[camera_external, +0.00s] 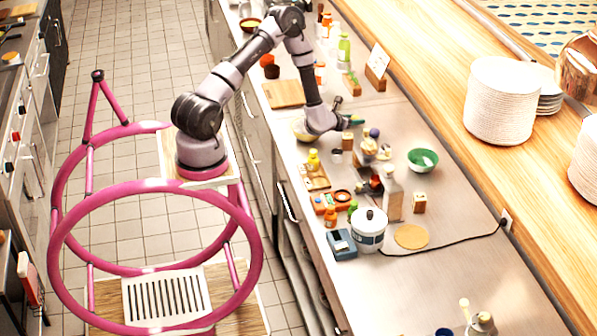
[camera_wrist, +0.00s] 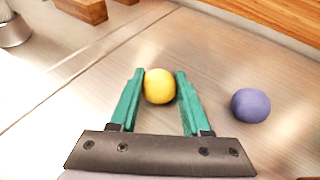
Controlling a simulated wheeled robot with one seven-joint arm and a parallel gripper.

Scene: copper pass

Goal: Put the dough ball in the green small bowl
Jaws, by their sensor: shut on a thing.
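The dough ball appears to be the round yellow ball (camera_wrist: 159,86) in the wrist view. My gripper (camera_wrist: 160,84) has its two green fingers on either side of this ball, shut on it near the fingertips. In the external view my gripper (camera_external: 352,120) is low over the steel counter, and I cannot make out the ball there. The green small bowl (camera_external: 422,160) stands on the counter to the right of my gripper and nearer the camera. It is not in the wrist view.
A purple ball (camera_wrist: 251,105) lies right of the fingers. Bottles, jars and small items crowd the counter between my gripper and the white pot (camera_external: 369,230). The counter (camera_external: 455,205) around the green bowl is fairly clear.

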